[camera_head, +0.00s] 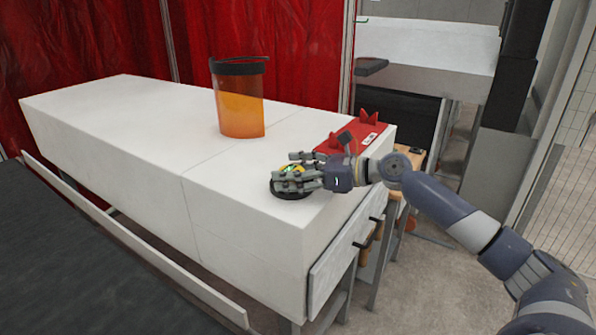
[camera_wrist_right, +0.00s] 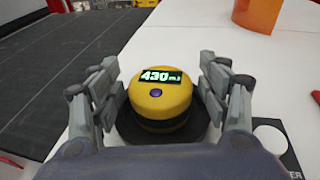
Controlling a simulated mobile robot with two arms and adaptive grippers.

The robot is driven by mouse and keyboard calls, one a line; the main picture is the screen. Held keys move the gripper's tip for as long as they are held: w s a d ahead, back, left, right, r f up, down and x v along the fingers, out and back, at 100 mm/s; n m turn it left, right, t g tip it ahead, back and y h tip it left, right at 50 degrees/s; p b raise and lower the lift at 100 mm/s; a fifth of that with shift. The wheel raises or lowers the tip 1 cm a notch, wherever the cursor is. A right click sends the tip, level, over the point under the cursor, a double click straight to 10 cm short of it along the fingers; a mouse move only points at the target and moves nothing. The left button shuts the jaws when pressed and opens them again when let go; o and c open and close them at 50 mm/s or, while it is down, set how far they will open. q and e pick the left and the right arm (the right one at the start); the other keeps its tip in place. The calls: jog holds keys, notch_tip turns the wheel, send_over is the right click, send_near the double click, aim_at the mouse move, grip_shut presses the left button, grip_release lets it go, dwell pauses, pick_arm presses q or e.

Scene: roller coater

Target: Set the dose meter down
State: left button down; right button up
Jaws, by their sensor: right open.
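The dose meter (camera_wrist_right: 160,97) is a round yellow puck with a dark band and a display reading 430 mJ. It sits upright on a round black base (camera_wrist_right: 190,128) on the white bench top. In the head view the dose meter (camera_head: 291,169) shows in part behind my fingers, on the black base (camera_head: 290,193) near the bench's front right corner. My right gripper (camera_wrist_right: 160,92) is open, with a finger set on either side of the dose meter and a gap visible beside it. In the head view my right gripper (camera_head: 294,172) reaches in from the right. My left gripper is not in view.
An orange face shield (camera_head: 240,105) stands on the white bench (camera_head: 130,120) further left. A red item (camera_head: 354,134) with a label lies behind my right gripper. A dark surface (camera_head: 80,250) lies at the lower left. The bench's left half is clear.

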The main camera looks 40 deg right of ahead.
jog(key=shift+s, duration=0.1)
jog(key=shift+s+d, duration=0.15)
jog(key=shift+d, duration=0.05)
jog(key=b+v, duration=0.2)
jog(key=v, duration=0.2)
jog(key=shift+s, duration=0.1)
jog(key=shift+b+v, duration=0.65)
jog(key=shift+v, duration=0.4)
jog(key=shift+b+v, duration=0.6)
jog(key=shift+v, duration=2)
jog(key=shift+r, duration=0.1)
